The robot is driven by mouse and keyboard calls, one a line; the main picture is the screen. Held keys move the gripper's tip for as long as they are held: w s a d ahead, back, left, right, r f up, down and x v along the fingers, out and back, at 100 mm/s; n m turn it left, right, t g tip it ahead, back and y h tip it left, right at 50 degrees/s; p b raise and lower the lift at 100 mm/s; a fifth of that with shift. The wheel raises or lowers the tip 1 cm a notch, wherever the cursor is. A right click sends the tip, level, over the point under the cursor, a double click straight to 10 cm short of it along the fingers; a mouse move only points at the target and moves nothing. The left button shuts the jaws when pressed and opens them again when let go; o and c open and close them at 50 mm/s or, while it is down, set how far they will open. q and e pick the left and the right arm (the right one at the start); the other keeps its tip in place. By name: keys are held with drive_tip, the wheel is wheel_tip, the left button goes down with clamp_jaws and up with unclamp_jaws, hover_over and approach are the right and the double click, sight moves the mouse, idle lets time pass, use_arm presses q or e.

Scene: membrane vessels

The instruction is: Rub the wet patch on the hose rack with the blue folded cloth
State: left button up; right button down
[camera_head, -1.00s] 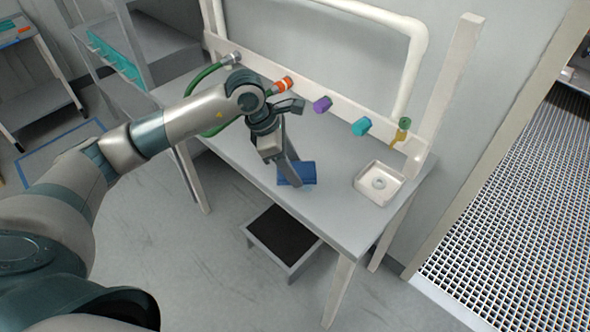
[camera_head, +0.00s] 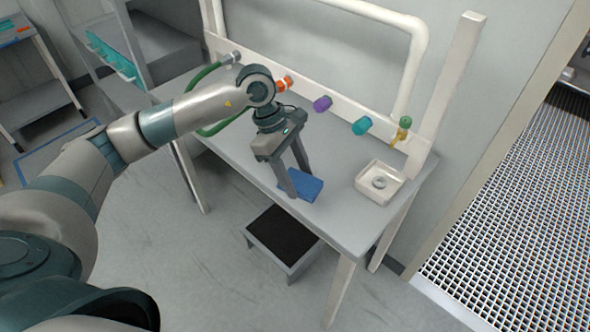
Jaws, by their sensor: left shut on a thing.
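The blue folded cloth (camera_head: 313,187) is at the front part of the grey top of the hose rack (camera_head: 343,220). My left gripper (camera_head: 299,184) points down from above, its two fingers on either side of the cloth and shut on it. The cloth is partly hidden by the fingers. It looks to be at the level of the top, but I cannot tell whether it presses on it. I cannot make out the wet patch. My right gripper is not in view.
A white tray (camera_head: 367,187) holding a ring stands right of the cloth. Orange (camera_head: 284,84), purple (camera_head: 322,104) and teal (camera_head: 362,125) fittings line the back rail. A green hose (camera_head: 203,78) hangs at the left. A dark-topped step (camera_head: 283,234) is below.

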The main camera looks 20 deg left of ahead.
use_arm(q)
drive_tip(key=s+m, duration=0.1)
drive_tip(key=m, duration=0.1)
drive_tip(key=s+d+m+g, duration=0.1)
drive_tip(key=m, duration=0.1)
drive_tip(key=s+r+m+g+y, duration=0.1)
drive_tip(key=m, duration=0.1)
drive_tip(key=shift+s+d+m, duration=0.1)
drive_tip(key=shift+d+m, duration=0.05)
drive_tip(key=shift+m, duration=0.25)
drive_tip(key=s+r+m+y, duration=0.1)
drive_tip(key=m, duration=0.2)
drive_tip(key=s+r+m+g+y, duration=0.1)
drive_tip(key=s+m, duration=0.1)
drive_tip(key=m, duration=0.1)
drive_tip(key=s+a+r+m+g+y+b, duration=0.1)
drive_tip(key=m, duration=0.3)
drive_tip(key=shift+s+y, duration=0.2)
drive_tip(key=shift+y, duration=0.1)
